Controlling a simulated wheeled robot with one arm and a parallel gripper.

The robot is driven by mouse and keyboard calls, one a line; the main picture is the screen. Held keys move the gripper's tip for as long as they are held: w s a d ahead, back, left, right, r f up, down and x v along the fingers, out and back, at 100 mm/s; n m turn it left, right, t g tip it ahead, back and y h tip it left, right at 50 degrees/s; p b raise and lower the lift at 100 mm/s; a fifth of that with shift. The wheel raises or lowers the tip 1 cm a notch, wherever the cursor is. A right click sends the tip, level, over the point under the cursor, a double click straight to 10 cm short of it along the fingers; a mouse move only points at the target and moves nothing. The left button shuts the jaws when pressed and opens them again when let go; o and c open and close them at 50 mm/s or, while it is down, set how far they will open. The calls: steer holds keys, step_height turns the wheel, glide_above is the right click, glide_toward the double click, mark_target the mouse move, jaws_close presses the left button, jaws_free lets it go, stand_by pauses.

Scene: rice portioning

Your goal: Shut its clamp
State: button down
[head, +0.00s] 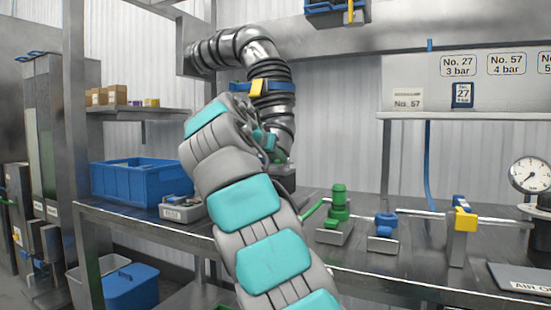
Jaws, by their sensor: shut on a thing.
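A ribbed metal hose (242,45) arches from the upper left and hangs down in the middle of the head view. A blue clamp band (278,87) with a yellow lever (257,88) goes around its hanging part; I cannot tell whether the lever is fully closed. My gripper (268,141) is below the clamp, at the hose's lower part, and partly hidden by my own arm. It is shut on the hose there, though the fingertips are hard to make out. The hose's lower end is near a dark fitting (286,178) on the bench; their contact is unclear.
The metal bench (200,229) carries a blue crate (138,181) and grey tray (182,209) at left. Green (338,206) and blue (386,224) fittings, a yellow-handled valve (463,219) and a gauge (531,174) stand at right. A shelf (140,110) with boxes is behind.

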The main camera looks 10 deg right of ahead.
steer(key=shift+s+d+f+b, duration=0.1)
steer(key=shift+s+d+b, duration=0.05)
steer(key=shift+b, duration=0.2)
steer(key=d+n+y+p, duration=0.6)
steer(key=d+n+y, duration=0.2)
steer(key=n+y, duration=0.6)
steer(key=shift+w+r+y+p, duration=0.25)
steer(key=shift+y+p, duration=0.15)
steer(key=shift+y, duration=0.4)
steer(key=shift+d+n+g+y+p, duration=0.3)
steer(key=shift+n+y+p, duration=0.1)
steer(key=shift+n+p, duration=0.15)
steer(key=c, duration=0.8)
jaws_free()
steer(key=shift+f, duration=0.1)
